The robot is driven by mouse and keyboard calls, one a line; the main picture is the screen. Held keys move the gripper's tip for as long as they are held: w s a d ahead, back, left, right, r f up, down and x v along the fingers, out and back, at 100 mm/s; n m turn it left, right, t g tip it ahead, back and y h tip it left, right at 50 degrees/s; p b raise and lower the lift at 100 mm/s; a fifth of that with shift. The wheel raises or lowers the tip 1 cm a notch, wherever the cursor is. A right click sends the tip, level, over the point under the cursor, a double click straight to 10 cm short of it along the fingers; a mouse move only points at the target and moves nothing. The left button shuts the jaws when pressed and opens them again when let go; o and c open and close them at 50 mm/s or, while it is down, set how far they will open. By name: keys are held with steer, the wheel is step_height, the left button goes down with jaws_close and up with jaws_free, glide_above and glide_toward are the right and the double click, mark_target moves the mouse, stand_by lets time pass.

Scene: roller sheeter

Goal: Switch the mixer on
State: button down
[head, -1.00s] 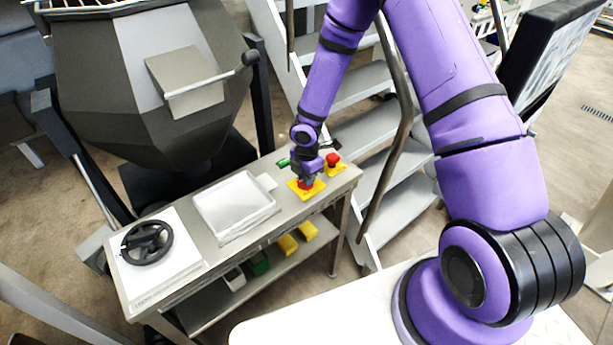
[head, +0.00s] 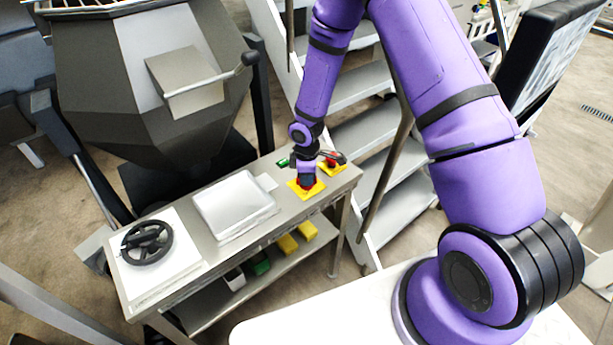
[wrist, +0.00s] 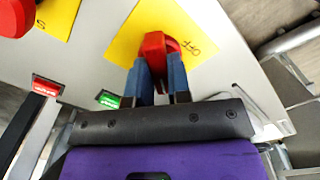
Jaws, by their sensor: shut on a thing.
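A red rotary knob (wrist: 155,48) stands on a yellow plate (wrist: 122,45) marked with what looks like "OFF". In the head view this yellow plate (head: 316,190) lies at the right end of a steel table. My gripper (wrist: 163,75) is shut on the red knob, with a blue-grey finger on each side of it. In the head view my gripper (head: 306,181) points down and hides most of the knob. The mixer may be the big dark tub (head: 130,90) at the upper left, but I cannot tell.
A second red button (wrist: 15,15) on a yellow plate is close by. A lit red indicator (wrist: 47,86) and a lit green one (wrist: 107,98) are near. The table (head: 225,250) also holds a white tray (head: 235,203) and a black handwheel (head: 147,242). Stairs (head: 375,130) stand behind.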

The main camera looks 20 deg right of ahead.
steer(key=m, duration=0.5)
steer(key=shift+m, duration=2.6)
steer(key=c, duration=1.1)
jaws_free()
steer(key=shift+o, duration=0.2)
step_height(320, 180, up, 11)
